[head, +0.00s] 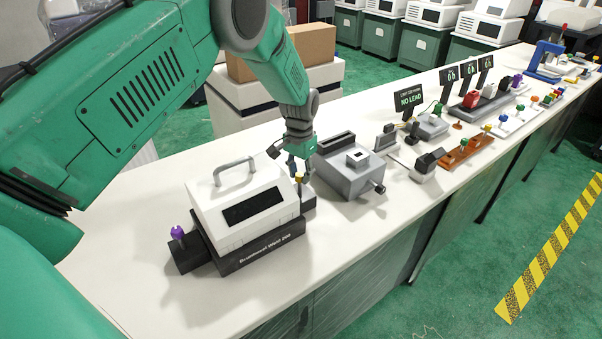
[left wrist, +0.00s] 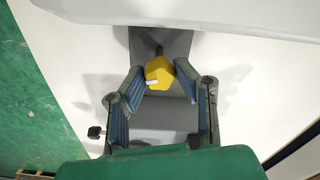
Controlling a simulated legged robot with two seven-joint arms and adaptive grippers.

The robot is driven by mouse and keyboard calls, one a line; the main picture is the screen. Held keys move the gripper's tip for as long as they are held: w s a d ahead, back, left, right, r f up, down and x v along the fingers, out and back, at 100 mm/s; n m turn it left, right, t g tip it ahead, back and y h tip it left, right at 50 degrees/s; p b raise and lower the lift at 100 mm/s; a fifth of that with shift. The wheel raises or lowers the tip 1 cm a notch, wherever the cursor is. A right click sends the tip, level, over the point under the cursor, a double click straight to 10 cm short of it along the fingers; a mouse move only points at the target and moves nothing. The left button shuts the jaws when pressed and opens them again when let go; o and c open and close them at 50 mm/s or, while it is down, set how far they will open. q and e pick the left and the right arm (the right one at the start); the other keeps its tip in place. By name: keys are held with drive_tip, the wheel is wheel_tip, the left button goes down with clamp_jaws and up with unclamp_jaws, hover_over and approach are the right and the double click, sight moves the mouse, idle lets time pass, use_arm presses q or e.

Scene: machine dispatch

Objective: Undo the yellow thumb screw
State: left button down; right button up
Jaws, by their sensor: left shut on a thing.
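The yellow thumb screw (left wrist: 159,73) shows in the left wrist view between the fingertips of my left gripper (left wrist: 160,76). It sits on a dark stem above a grey block (left wrist: 172,45). In the head view my left gripper (head: 297,168) points down at the right end of the white machine with the dark base (head: 255,252), and the yellow screw (head: 299,176) shows small by its fingers. The left gripper is shut on the screw. A purple thumb screw (head: 178,232) stands at the machine's left end. My right gripper is in neither view.
A grey device (head: 349,180) with a side knob stands close to the right of my left gripper. The bench's front strip is clear.

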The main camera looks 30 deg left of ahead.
use_arm(q)
drive_tip(key=n, duration=0.4)
drive_tip(key=shift+n, duration=0.3)
drive_tip(key=n, duration=0.3)
drive_tip(key=shift+n, duration=0.4)
drive_tip(key=n, duration=0.4)
drive_tip(key=shift+f, duration=0.1)
drive_tip(key=n, duration=0.4)
drive_tip(key=shift+s, duration=0.1)
drive_tip(key=n, duration=1.3)
drive_tip(key=shift+d+n, duration=0.1)
drive_tip(key=shift+n, duration=0.2)
